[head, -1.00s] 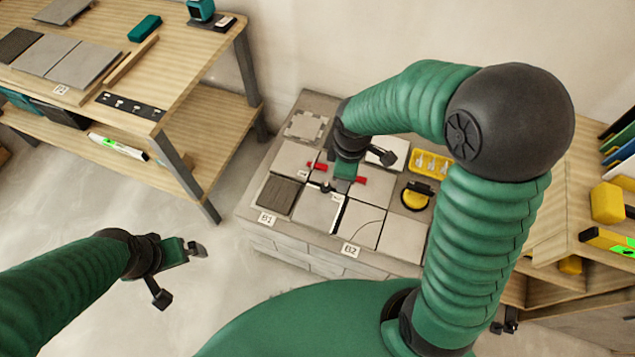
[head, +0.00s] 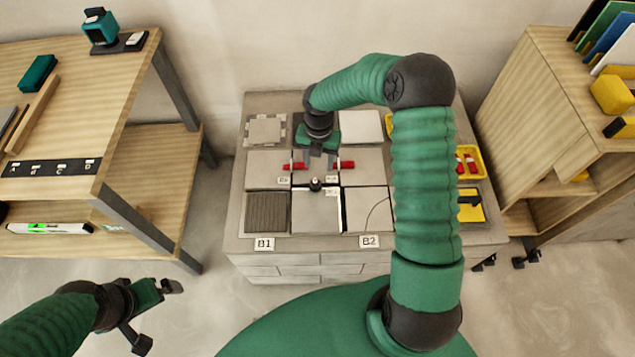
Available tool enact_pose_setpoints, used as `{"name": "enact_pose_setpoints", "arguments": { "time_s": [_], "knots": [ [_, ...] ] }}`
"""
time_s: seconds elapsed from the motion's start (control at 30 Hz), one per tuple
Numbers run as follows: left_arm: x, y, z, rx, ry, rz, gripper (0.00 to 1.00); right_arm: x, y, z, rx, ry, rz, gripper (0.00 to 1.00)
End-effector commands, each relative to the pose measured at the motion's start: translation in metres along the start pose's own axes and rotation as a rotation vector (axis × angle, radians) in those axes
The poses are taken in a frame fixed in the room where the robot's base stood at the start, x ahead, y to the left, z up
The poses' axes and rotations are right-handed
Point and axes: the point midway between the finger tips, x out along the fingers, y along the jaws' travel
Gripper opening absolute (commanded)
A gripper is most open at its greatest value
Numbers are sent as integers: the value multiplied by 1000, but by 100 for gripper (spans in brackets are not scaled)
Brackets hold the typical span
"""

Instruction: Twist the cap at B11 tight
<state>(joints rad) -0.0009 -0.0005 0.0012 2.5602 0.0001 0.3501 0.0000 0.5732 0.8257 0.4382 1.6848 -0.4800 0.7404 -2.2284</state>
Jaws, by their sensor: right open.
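Two red caps show on the tile joints of the low block, a left one (head: 293,166) and a right one (head: 346,165). A small black cap (head: 316,185) sits between and nearer to me. Small white tags beside them are too small to read, so I cannot tell which is B11. My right gripper (head: 317,160) is open, pointing down between the two red caps, beyond the black one. I cannot tell whether it touches anything. My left gripper (head: 158,314) is open and empty at the lower left, away from the block.
The tiled block (head: 236,215) carries grey tiles and front labels B1 (head: 264,244) and B2 (head: 369,241). A yellow tray (head: 480,160) with red pieces is at its right, partly behind my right arm. A wooden bench (head: 130,150) stands left, a wooden shelf (head: 520,110) right.

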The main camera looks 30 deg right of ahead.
Motion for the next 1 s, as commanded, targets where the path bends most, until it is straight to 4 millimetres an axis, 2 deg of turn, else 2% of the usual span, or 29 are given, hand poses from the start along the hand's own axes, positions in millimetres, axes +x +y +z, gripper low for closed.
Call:
{"name": "enact_pose_setpoints", "arguments": {
  "time_s": [0.03,0.2,0.4,0.77,1.0],
  "knots": [
    [10,0,2,-1,0,0,100,19,2,-2,-2,1,-2,50],
    [26,-1,6,-2,0,-1,100,61,2,-2,-2,-2,-3,50],
    [36,-1,8,-2,0,-1,100,94,0,0,-1,2,2,50],
    [36,0,8,-2,0,0,100,98,1,-1,0,-3,0,49],
    [36,-1,8,-2,0,-1,100,98,1,0,0,-1,2,17]
  ]
}}
